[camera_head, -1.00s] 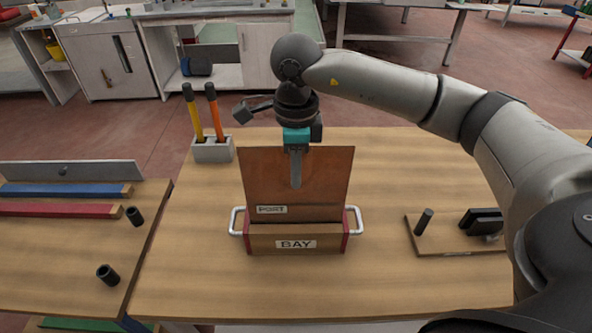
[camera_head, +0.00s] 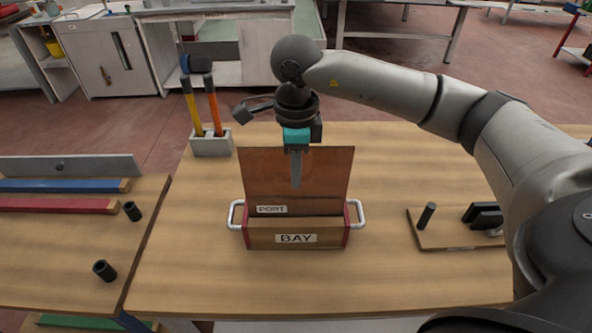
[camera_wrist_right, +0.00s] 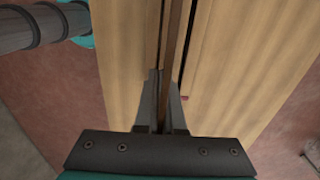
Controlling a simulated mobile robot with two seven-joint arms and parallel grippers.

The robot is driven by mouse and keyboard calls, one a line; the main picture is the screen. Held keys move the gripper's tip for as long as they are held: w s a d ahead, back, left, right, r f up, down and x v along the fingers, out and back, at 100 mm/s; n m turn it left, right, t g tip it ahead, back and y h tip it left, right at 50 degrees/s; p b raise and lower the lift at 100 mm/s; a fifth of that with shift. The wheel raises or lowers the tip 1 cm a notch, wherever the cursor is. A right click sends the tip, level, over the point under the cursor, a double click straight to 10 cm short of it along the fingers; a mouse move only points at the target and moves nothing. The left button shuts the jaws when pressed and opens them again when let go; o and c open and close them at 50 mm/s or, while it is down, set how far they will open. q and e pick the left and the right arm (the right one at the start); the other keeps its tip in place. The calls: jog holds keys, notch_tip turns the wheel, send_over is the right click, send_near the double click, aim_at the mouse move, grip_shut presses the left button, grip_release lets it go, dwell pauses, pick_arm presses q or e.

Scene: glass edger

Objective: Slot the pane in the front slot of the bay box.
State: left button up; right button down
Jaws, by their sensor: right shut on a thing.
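The pane (camera_head: 325,175) is a brown, see-through upright sheet with a PORT label near its lower left. My right gripper (camera_head: 295,178) is shut on its upper middle from above. The bay box (camera_head: 262,238) is wooden, with red ends, metal side handles and a BAY label on its front. The pane stands over the box, and its lower edge is hidden behind the front wall. I cannot tell whether it is in the front slot. In the right wrist view, the gripper (camera_wrist_right: 163,108) has the pane edge-on (camera_wrist_right: 176,45) between its fingers. My left gripper is out of view.
A grey holder (camera_head: 211,143) with two orange-yellow handled tools stands at the back left. A wooden board (camera_head: 445,237) with a peg and black parts lies at right. A side table (camera_head: 60,245) at left holds coloured strips and two black cylinders. The table front is clear.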

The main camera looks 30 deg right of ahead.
jog(key=shift+f+b, duration=1.1)
jog(key=shift+f, duration=0.2)
jog(key=c, duration=0.9)
grip_release()
jog(key=shift+c, duration=0.2)
notch_tip(320, 180, up, 14)
jog(key=shift+r+p, duration=0.1)
jog(key=shift+p, duration=0.85)
jog(key=shift+r, duration=0.6)
